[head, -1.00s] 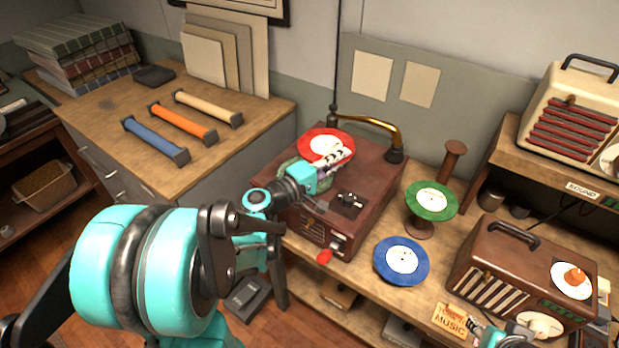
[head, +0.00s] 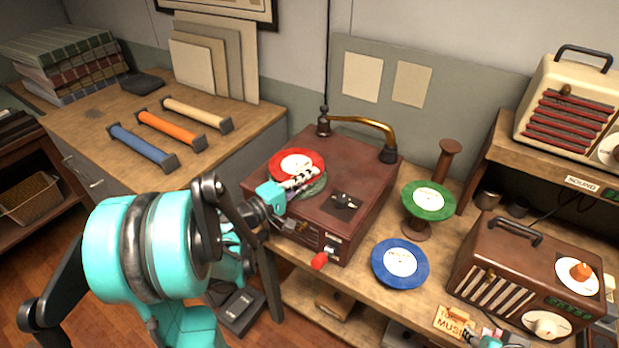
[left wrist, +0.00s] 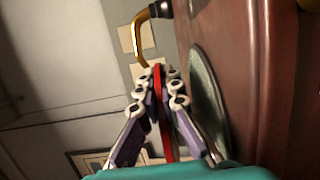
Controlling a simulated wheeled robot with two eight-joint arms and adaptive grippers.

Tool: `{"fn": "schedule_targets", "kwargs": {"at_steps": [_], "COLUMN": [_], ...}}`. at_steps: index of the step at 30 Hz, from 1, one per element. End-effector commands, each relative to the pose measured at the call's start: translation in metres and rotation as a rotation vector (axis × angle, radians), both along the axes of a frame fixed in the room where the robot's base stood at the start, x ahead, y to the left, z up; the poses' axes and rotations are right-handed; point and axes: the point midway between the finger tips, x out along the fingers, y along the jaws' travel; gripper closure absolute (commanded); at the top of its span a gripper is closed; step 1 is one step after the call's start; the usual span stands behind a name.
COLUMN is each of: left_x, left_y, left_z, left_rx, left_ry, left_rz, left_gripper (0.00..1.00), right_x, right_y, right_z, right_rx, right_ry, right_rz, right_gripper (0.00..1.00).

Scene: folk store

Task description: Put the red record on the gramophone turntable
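The red record (head: 291,163) with a white label is in my left gripper (head: 312,176), above the gramophone's turntable (head: 313,188). In the left wrist view the record (left wrist: 157,80) shows edge-on between the two fingers (left wrist: 157,85), and the grey-green turntable (left wrist: 203,95) lies to its right with a visible gap. The gramophone (head: 345,215) is a brown wooden box with a brass tonearm (head: 365,123) at its back. The record covers part of the turntable in the head view. A small part of my right gripper (head: 487,340) shows at the bottom edge; its fingers are unclear.
A green record (head: 428,200) rests on a spool-like stand right of the gramophone. A blue record (head: 400,263) lies on the bench in front. A brown radio (head: 525,270) stands further right. Blue, orange and cream handled bars (head: 172,130) lie on the left cabinet.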

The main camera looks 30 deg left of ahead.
Motion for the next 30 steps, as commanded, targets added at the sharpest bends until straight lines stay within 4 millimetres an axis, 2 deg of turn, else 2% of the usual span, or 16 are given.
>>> {"fn": "schedule_targets", "kwargs": {"at_steps": [2,5,17,20,30], "left_x": [0.0,0.0,0.0,-0.015,-0.085], "left_y": [0.0,0.0,0.0,0.007,0.031], "left_z": [-0.004,-0.003,0.003,0.002,0.002], "left_rx": [0.0,0.0,0.0,0.0,0.0], "left_ry": [0.0,0.0,0.0,0.0,0.0], "left_rz": [0.0,0.0,0.0,0.005,0.006], "left_gripper": [1.0,0.74,0.74,0.74,0.74], "right_x": [0.0,0.0,0.0,0.0,0.0], "right_y": [0.0,0.0,0.0,0.0,0.0], "right_z": [-0.004,-0.003,0.003,0.004,0.014], "right_rx": [0.0,0.0,0.0,0.0,0.0], "right_ry": [0.0,0.0,0.0,0.0,0.0], "right_rz": [0.0,0.0,0.0,0.0,0.0], "right_gripper": [0.6,0.6,0.6,0.6,0.6]}}
